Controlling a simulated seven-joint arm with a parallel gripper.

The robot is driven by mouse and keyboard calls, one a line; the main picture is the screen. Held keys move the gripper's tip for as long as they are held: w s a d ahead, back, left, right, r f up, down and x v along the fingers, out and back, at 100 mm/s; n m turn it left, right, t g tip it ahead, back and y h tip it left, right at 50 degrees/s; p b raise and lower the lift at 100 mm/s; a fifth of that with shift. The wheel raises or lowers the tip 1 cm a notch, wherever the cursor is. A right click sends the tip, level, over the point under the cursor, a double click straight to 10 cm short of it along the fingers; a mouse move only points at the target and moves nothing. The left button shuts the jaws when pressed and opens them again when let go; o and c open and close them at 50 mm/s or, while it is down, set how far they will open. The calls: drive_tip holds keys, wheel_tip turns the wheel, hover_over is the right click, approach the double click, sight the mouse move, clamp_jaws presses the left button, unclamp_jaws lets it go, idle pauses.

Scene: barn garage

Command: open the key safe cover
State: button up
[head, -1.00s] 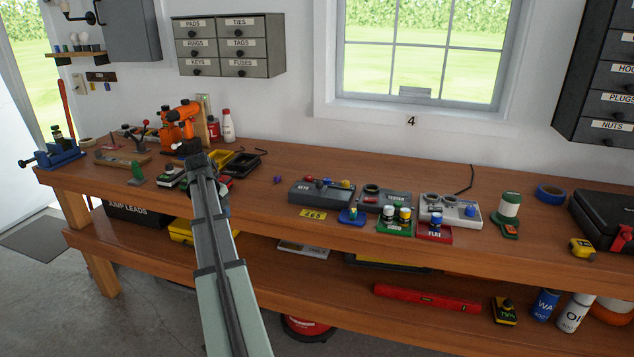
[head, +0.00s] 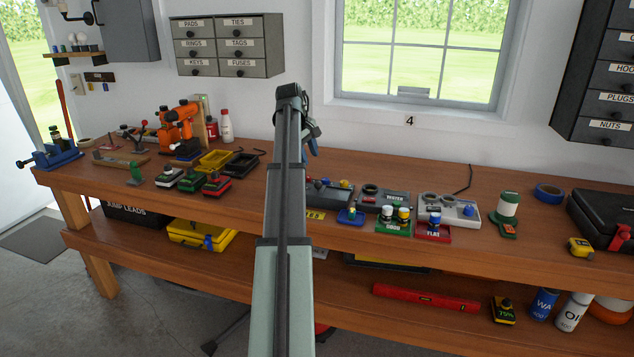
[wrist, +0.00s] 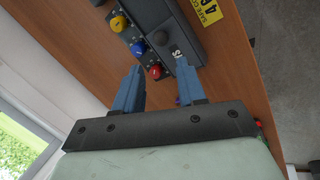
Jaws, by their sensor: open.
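The key safe (head: 330,192) is a grey box on the bench, partly hidden behind my arm in the head view. In the wrist view its grey cover (wrist: 188,40) lies flat, with a small dark knob and white lettering partly cut off by a finger. Yellow, blue and red buttons (wrist: 138,48) sit along one side of the safe. A yellow code card (wrist: 208,10) lies beside it. My gripper (wrist: 158,68) is open and empty, with its blue fingers apart in front of the safe. In the head view my gripper (head: 311,143) is raised above the bench near the safe.
Right of the safe stand a grey tester box (head: 384,198), a green tray (head: 395,228) and a red tray (head: 433,233). A blue item (head: 350,217) lies in front. Yellow and black bins (head: 216,160) stand to the left. The bench's front edge is close.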

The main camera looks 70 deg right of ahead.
sight(317, 182)
drive_tip(key=x, duration=1.2)
drive_tip(key=shift+f, duration=0.1)
drive_tip(key=shift+c, duration=0.5)
clamp_jaws()
